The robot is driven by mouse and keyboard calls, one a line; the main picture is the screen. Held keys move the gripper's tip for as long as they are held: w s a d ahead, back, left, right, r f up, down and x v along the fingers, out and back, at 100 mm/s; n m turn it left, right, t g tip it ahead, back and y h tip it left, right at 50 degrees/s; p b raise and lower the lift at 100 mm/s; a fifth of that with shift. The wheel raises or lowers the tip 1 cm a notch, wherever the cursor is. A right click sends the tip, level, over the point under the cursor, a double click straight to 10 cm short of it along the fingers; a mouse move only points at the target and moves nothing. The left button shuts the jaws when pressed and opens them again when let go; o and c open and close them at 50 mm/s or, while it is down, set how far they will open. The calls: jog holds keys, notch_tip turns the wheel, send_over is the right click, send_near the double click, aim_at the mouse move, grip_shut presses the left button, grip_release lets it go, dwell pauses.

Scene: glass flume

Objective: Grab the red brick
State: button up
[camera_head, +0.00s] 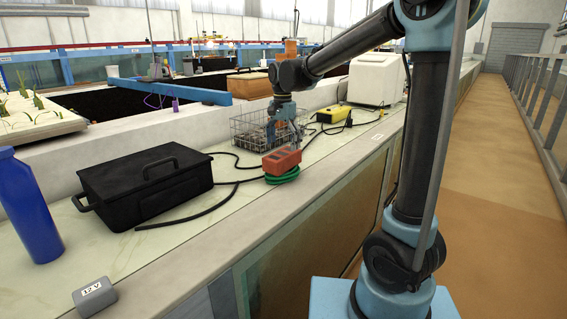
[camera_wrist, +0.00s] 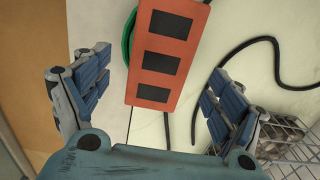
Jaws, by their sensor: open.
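The red brick (camera_head: 283,160) is orange-red with three dark rectangular holes. It lies tilted on a coil of green hose (camera_head: 284,176) on the ledge. In the wrist view the brick (camera_wrist: 168,50) is between and beyond my two fingers, with part of the green coil (camera_wrist: 128,38) showing at its left edge. My gripper (camera_head: 285,128) is open and above the brick, at its far side in the head view. In the wrist view the fingers of my gripper (camera_wrist: 150,93) stand apart on either side, with gaps to the brick.
A wire basket (camera_head: 250,130) stands close behind the brick; it also shows by my right finger (camera_wrist: 285,140). A black lidded box (camera_head: 145,185) is to the left. Black hose (camera_head: 235,183) runs along the ledge. A yellow device (camera_head: 334,114) sits farther back. The ledge's front edge is close.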

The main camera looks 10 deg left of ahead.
aim_at(282, 153)
jog(key=shift+f, duration=2.4)
grip_shut()
